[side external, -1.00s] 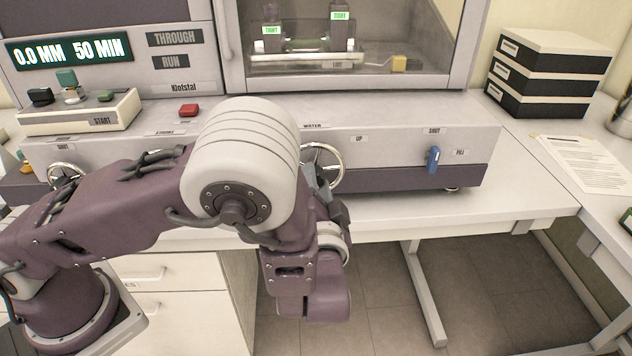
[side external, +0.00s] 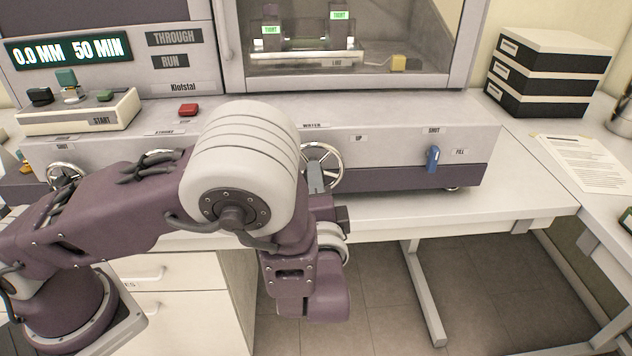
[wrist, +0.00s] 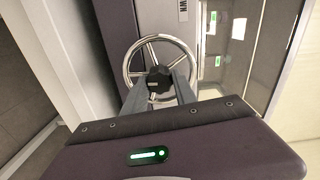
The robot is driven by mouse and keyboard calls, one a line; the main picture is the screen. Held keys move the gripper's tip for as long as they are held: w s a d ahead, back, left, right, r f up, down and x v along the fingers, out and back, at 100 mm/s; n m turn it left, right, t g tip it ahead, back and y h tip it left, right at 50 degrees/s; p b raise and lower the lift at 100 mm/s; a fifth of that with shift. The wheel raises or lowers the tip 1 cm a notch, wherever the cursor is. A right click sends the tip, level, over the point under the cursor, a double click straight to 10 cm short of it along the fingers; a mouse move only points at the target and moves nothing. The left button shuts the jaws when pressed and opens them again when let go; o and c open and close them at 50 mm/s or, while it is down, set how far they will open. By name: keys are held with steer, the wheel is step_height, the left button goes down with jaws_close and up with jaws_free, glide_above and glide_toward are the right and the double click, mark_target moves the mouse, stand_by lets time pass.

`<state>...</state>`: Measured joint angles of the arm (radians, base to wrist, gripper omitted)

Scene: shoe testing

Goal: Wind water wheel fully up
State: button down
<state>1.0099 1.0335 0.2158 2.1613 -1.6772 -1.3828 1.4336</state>
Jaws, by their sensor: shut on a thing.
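The water wheel (side external: 337,163) is a chrome handwheel on the machine's front panel, under the WATER label (side external: 312,125). In the wrist view the wheel (wrist: 133,58) shows its full upper rim and a dark hub. My gripper (wrist: 163,88) reaches to the wheel's hub with its two grey fingers, shut on the wheel. In the side view my gripper (side external: 318,175) is partly hidden by my arm, as is the wheel's left side. An UP label (side external: 359,138) is to the right of the wheel.
A blue lever (side external: 433,159) sits between SHUT and FILL labels at the right. Another handwheel (side external: 66,176) is at the far left. A red button (side external: 188,110) sits on the machine top. The bench (side external: 400,207) below the panel is clear.

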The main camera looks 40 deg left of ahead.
steer(key=c, duration=1)
jaws_free()
steer(key=shift+s+d, duration=0.1)
steer(key=v, duration=0.7)
steer(key=w+a+n, duration=0.1)
steer(key=n, duration=0.5)
steer(key=w+a+n, duration=0.2)
steer(key=n, duration=0.4)
steer(key=w+a+n, duration=0.2)
steer(key=n, duration=0.4)
steer(key=shift+w+a, duration=0.15)
steer(key=shift+a, duration=0.1)
